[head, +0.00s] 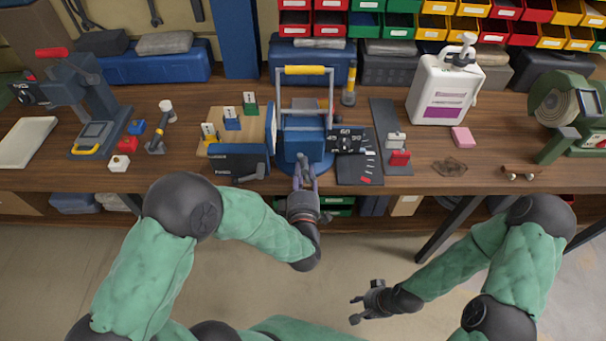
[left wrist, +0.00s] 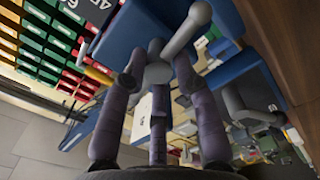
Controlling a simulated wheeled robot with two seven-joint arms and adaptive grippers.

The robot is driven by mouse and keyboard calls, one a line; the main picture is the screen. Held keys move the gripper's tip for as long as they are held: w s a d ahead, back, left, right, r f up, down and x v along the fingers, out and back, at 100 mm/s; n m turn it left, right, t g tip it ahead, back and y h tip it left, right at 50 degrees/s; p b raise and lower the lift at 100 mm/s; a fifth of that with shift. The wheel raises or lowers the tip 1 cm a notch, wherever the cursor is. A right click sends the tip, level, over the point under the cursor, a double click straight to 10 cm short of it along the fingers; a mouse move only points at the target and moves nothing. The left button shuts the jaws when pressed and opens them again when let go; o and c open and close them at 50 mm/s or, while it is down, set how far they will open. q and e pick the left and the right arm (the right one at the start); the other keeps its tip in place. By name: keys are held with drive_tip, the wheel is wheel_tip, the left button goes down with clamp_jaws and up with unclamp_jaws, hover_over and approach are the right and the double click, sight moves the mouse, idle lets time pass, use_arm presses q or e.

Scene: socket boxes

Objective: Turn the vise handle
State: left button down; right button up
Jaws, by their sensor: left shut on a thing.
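The blue vise (head: 303,138) stands at the middle of the bench's front edge. Its grey handle (head: 303,160) points toward me and is partly hidden by my fingers. In the left wrist view the handle (left wrist: 185,35) is a grey bar with a rounded end, running slantwise through a hub between the purple fingers. My left gripper (head: 304,182) is shut on the handle; it also shows in the left wrist view (left wrist: 158,85). My right gripper (head: 357,308) is open and empty, low in front of the bench, away from the vise.
A dark panel with a black box (head: 346,139) sits close right of the vise. A wooden block stand with a blue front (head: 238,160) is close on the left. A white jug (head: 446,92) stands further right. The floor before the bench is clear.

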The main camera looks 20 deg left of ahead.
use_arm(q)
drive_tip(key=m, duration=0.4)
drive_tip(key=shift+d+m, duration=0.2)
drive_tip(key=shift+m, duration=0.2)
drive_tip(key=m+p, duration=0.1)
drive_tip(key=m, duration=0.4)
drive_tip(key=shift+f+m, duration=0.15)
drive_tip(key=shift+m, duration=0.15)
drive_tip(key=m+p, duration=0.1)
drive_tip(key=m, duration=0.3)
drive_tip(key=shift+s+f+m, duration=0.1)
drive_tip(key=shift+s+m, duration=0.05)
drive_tip(key=shift+m, duration=0.15)
drive_tip(key=m+p, duration=0.1)
drive_tip(key=m, duration=0.3)
drive_tip(key=shift+f+m, duration=0.15)
drive_tip(key=shift+m, duration=0.15)
drive_tip(key=c, duration=0.9)
unclamp_jaws()
drive_tip(key=shift+s, duration=0.1)
drive_tip(key=shift+r, duration=0.2)
